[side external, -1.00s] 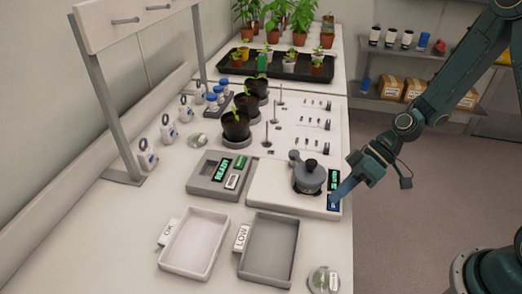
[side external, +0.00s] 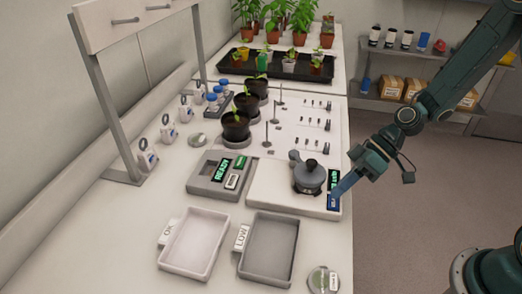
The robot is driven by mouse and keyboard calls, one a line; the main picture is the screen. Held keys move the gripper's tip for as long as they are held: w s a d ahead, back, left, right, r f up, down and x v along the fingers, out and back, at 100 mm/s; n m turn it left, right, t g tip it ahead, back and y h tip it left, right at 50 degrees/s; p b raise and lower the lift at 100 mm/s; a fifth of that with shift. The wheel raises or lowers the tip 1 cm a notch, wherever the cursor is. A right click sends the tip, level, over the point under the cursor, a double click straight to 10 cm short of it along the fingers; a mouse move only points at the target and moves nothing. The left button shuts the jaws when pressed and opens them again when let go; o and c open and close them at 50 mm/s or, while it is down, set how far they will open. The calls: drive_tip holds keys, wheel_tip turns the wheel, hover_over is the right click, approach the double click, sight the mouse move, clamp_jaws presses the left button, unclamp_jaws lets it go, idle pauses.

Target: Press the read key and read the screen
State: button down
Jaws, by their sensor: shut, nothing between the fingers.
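A white flat instrument (side external: 270,194) lies near the bench's right edge, with a round grey chamber (side external: 309,177) with a black knob on top. On its right side are a small dark screen (side external: 333,177) with green characters, partly hidden and too small to read surely, and below it a blue key (side external: 333,203) with an unreadable label. My gripper (side external: 338,193) is shut and empty, its tip just above the key's upper edge; I cannot tell whether they touch.
A white OK tray (side external: 192,270) and a grey LOW tray (side external: 266,276) stand in front, both empty. A round lidded dish (side external: 322,281) sits at the front right. Potted seedlings (side external: 235,127) stand behind. Free floor lies right of the bench.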

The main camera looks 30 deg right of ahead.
sight(339, 200)
drive_tip(key=shift+r, duration=2.5)
drive_tip(key=shift+r, duration=0.1)
drive_tip(key=s+d+r+m+t+h, duration=0.2)
drive_tip(key=s+d+r+m+h, duration=0.1)
drive_tip(key=s+r, duration=0.4)
drive_tip(key=s+d+r+m+t+h, duration=0.2)
drive_tip(key=s+d+r+m+h, duration=0.2)
drive_tip(key=s+d+r+h, duration=0.2)
drive_tip(key=shift+s+r, duration=1.1)
drive_tip(key=shift+s, duration=0.25)
drive_tip(key=shift+w, duration=0.15)
